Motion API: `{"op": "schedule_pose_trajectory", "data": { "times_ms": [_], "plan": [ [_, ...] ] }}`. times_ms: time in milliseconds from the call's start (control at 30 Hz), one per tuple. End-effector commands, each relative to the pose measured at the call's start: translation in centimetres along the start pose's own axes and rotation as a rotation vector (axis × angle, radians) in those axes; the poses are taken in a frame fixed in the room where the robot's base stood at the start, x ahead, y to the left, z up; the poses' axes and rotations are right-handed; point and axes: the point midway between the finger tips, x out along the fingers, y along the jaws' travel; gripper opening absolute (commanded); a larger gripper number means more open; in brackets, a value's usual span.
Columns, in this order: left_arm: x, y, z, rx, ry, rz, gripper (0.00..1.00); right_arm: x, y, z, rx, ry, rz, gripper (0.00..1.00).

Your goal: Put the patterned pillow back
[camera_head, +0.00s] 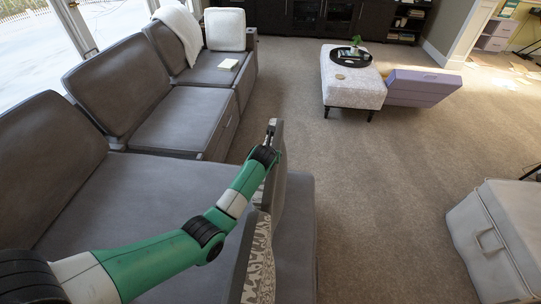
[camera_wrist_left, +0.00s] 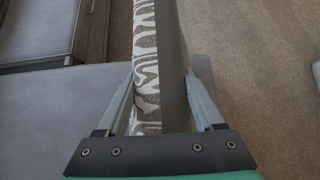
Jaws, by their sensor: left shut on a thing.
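The patterned pillow (camera_head: 260,265) has a grey and off-white print on one face and plain grey elsewhere. In the head view it is upright at the near right end of the grey sofa (camera_head: 120,195), partly hidden by my left arm. My left gripper (camera_head: 271,130) is at the far end of my outstretched arm, shut on the pillow. In the left wrist view the pillow (camera_wrist_left: 147,60) runs edge-on between the two fingers (camera_wrist_left: 160,80), its printed face to the left. I cannot tell whether its lower edge touches the seat. My right gripper is not in view.
A pale ottoman (camera_head: 350,90) carries a dark tray (camera_head: 366,58). A purple box (camera_head: 424,87) and a light chest (camera_head: 497,235) stand right. Carpet between is open.

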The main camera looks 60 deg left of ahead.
Motion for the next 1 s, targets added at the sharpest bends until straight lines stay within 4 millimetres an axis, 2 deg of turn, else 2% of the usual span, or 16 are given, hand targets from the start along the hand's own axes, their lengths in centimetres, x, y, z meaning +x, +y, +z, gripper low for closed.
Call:
{"op": "schedule_pose_trajectory", "data": {
  "times_ms": [67,100,233,567,667,1000],
  "plan": [
    [0.1,0.0,0.0,0.0,-0.003,0.0,0.0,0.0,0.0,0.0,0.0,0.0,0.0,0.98],
    [0.1,0.0,-0.2,0.0,0.001,0.001,0.76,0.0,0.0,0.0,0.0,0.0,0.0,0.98],
    [0.1,0.0,-0.1,0.0,0.001,0.001,0.98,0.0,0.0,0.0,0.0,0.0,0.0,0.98],
    [-0.1,0.0,0.1,0.0,-0.001,0.0,0.98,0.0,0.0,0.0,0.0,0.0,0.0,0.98],
    [-1.4,-0.1,0.4,0.001,0.0,-0.001,0.98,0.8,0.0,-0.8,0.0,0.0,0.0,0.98],
    [-9.4,-0.1,0.5,0.001,-0.001,-0.002,0.98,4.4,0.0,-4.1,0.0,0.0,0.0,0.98]
  ]
}}
